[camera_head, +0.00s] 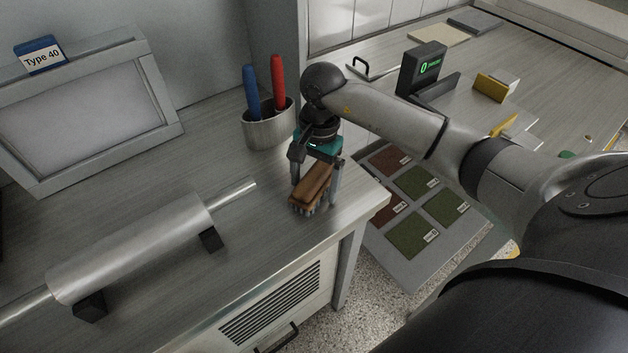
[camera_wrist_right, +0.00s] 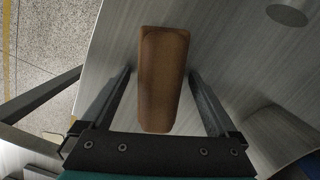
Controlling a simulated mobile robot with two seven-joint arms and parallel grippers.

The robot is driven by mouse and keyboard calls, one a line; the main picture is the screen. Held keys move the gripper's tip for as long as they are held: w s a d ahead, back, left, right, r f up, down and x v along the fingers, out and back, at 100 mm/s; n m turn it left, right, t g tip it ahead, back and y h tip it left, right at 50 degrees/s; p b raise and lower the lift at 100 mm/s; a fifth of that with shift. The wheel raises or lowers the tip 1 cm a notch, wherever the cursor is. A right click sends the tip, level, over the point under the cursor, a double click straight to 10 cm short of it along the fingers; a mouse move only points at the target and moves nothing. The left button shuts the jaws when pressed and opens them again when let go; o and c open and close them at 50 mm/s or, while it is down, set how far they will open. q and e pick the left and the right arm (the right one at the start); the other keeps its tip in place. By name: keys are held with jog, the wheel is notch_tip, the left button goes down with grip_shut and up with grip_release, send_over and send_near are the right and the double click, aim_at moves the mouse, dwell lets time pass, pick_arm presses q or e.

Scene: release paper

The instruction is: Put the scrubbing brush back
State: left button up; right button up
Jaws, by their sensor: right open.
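The scrubbing brush (camera_head: 314,186) has a brown wooden back and bristles beneath it. It rests on the grey worktop (camera_head: 232,230) near the right corner, bristles down. My right gripper (camera_head: 314,192) is above the brush with its fingers on either side. In the right wrist view the brush (camera_wrist_right: 162,80) lies between the two open fingers (camera_wrist_right: 160,85), with a gap on both sides. My left gripper is not in view.
A metal cup (camera_head: 268,128) with a blue and a red handle stands just behind the gripper. A metal roller (camera_head: 130,245) on black supports lies to the left. A tilted framed panel (camera_head: 160,85) stands behind. The worktop's edge is close on the right.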

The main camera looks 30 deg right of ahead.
aim_at(318, 171)
jog(key=r, duration=0.4)
jog(key=d+r, duration=0.1)
jog(key=r, duration=0.3)
jog(key=r+p, duration=0.1)
jog(key=r, duration=0.3)
jog(key=shift+w+d, duration=0.2)
jog(key=shift+w, duration=0.15)
jog(key=shift+a, duration=0.1)
